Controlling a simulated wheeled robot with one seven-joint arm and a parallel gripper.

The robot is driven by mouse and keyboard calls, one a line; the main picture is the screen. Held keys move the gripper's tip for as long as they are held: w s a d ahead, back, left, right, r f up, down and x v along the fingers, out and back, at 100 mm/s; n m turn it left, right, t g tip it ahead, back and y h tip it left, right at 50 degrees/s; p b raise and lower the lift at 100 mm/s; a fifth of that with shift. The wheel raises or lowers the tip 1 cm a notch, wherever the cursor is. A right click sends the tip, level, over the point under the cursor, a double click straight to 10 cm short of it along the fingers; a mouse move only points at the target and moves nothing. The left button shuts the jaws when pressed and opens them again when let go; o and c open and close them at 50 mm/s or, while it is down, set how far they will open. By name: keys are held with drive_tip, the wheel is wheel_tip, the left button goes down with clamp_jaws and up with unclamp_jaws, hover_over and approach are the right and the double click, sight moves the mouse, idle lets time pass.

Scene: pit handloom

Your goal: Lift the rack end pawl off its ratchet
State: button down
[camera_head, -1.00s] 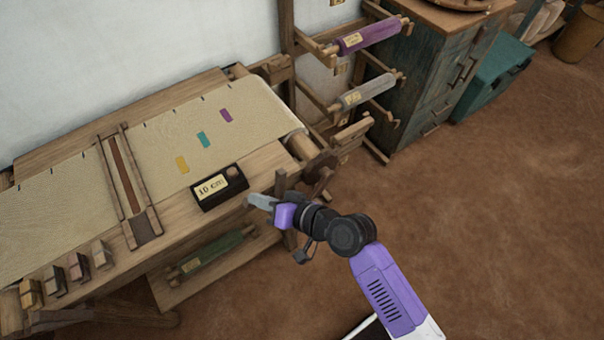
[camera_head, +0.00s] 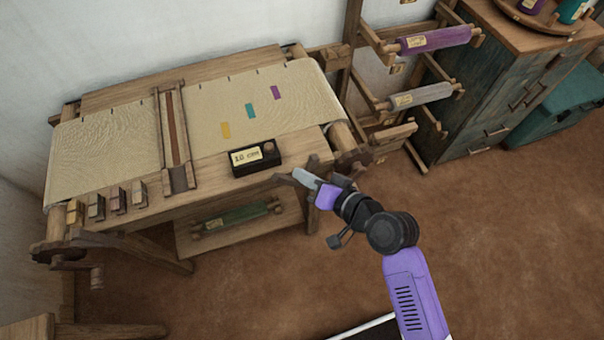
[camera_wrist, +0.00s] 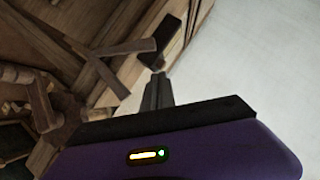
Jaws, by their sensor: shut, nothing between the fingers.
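My gripper (camera_head: 296,174) is shut and empty at the front right corner of the loom, by short wooden bars (camera_head: 313,164). The toothed wooden ratchet wheel (camera_head: 352,160) sits at the loom's right end, just beyond my gripper. In the wrist view the shut fingers (camera_wrist: 157,80) point up toward the loom's edge. A long wooden bar (camera_wrist: 88,62) and a shorter crossing bar (camera_wrist: 124,48) lie left of the fingertips, apart from them. I cannot tell which bar is the pawl. A dark wooden wheel (camera_wrist: 62,124) is partly hidden behind my gripper body.
A black box reading 10 cm (camera_head: 255,158) sits on the loom close to my gripper. A rack with purple (camera_head: 436,40) and grey (camera_head: 420,96) rolls stands at right. The brown floor (camera_head: 510,230) is clear at right.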

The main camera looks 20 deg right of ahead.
drive_tip(key=b+v, duration=0.1)
drive_tip(key=v, duration=0.6)
drive_tip(key=shift+s+r, duration=0.2)
drive_tip(key=shift+r, duration=0.05)
drive_tip(key=s+d+r+t+h, duration=0.4)
drive_tip(key=s+d+r+h, duration=0.15)
drive_tip(key=d, duration=0.25)
drive_tip(key=s+a+n+b, duration=0.1)
drive_tip(key=s+n, duration=0.1)
drive_tip(key=s, duration=0.7)
drive_tip(key=s+a+n+g, duration=0.1)
drive_tip(key=s+a+n, duration=0.1)
drive_tip(key=s, duration=0.7)
drive_tip(key=shift+r+n+b, duration=0.2)
drive_tip(key=shift+n+b, duration=0.2)
